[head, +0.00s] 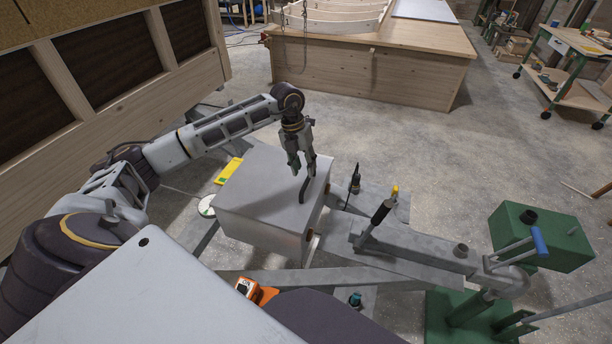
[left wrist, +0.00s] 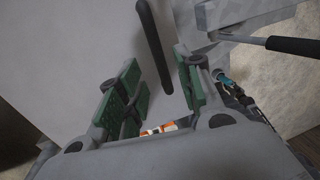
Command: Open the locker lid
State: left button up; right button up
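The locker (head: 262,232) is a grey metal box in the middle of the head view. Its lid (head: 252,190) lies flat and looks shut. A dark bar handle (head: 304,190) stands on the lid near its right edge. My left gripper (head: 301,168) points down over the lid, right at the handle. In the left wrist view the left gripper (left wrist: 158,88) has its green-padded fingers apart, with the handle (left wrist: 155,45) lying ahead of and between them. I cannot tell whether a finger touches the handle. My right gripper is not in view.
A grey trailer frame with a black-gripped lever (head: 381,212) lies right of the locker. A green box (head: 540,238) stands farther right. A wooden-framed wall (head: 80,75) rises at left. A yellow item (head: 228,171) lies beside the locker, and an orange device (head: 250,289) in front.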

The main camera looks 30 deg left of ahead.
aim_at(307, 179)
pick_arm(q)
jog(key=shift+w+d+f, duration=0.1)
jog(key=shift+d+f, duration=0.1)
jog(key=shift+f, duration=0.85)
jog(key=shift+d+f, duration=0.2)
jog(key=shift+f, duration=0.85)
grip_shut()
